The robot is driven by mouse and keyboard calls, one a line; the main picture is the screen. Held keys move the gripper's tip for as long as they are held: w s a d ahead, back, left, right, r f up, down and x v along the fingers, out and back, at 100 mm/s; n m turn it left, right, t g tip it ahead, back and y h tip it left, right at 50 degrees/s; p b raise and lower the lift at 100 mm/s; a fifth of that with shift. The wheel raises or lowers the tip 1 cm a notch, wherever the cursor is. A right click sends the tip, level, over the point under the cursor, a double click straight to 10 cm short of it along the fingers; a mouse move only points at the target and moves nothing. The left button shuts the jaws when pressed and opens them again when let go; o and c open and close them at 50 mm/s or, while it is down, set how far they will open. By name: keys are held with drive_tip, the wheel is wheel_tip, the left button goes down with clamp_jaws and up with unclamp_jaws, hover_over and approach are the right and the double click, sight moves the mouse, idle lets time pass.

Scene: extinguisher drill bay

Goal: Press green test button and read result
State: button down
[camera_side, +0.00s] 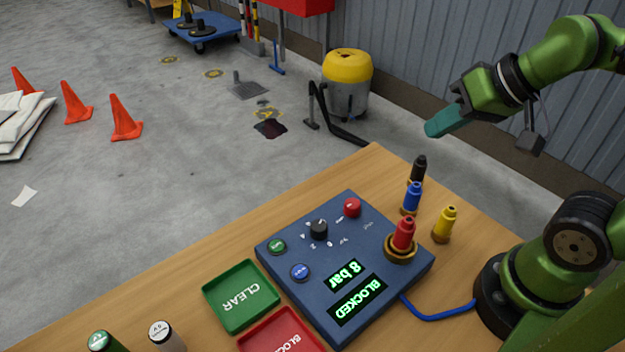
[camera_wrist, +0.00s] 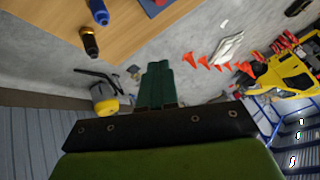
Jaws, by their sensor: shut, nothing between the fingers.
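A blue test box (camera_side: 330,262) lies on the wooden table in the side view. The green button (camera_side: 277,247) is at its left corner. A blue button (camera_side: 300,272), a black knob (camera_side: 319,229) and a red button (camera_side: 352,208) are also on its top. Its lit display (camera_side: 350,287) reads "8 bar" and "BLOCKED". A red nozzle (camera_side: 403,235) stands in a brass ring on the box's right part. My gripper (camera_side: 432,130) is shut and empty, raised above the table's far right edge, well away from the green button. Its teal fingers show together in the wrist view (camera_wrist: 157,84).
Black (camera_side: 417,170), blue (camera_side: 411,198) and yellow (camera_side: 446,223) nozzles stand right of the box. A green CLEAR tray (camera_side: 240,296) and a red tray (camera_side: 281,334) lie left of it. Two cylinders, one green-topped (camera_side: 104,341), one white-topped (camera_side: 164,335), stand at front left.

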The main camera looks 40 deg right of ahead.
drive_tip(key=n+y, duration=0.2)
drive_tip(key=y, duration=0.1)
hover_over(282, 245)
wheel_tip(282, 245, down, 10)
drive_tip(key=r, duration=0.1)
drive_tip(key=shift+f, duration=0.25)
drive_tip(key=shift+f, duration=4.45)
drive_tip(key=shift+f, duration=0.1)
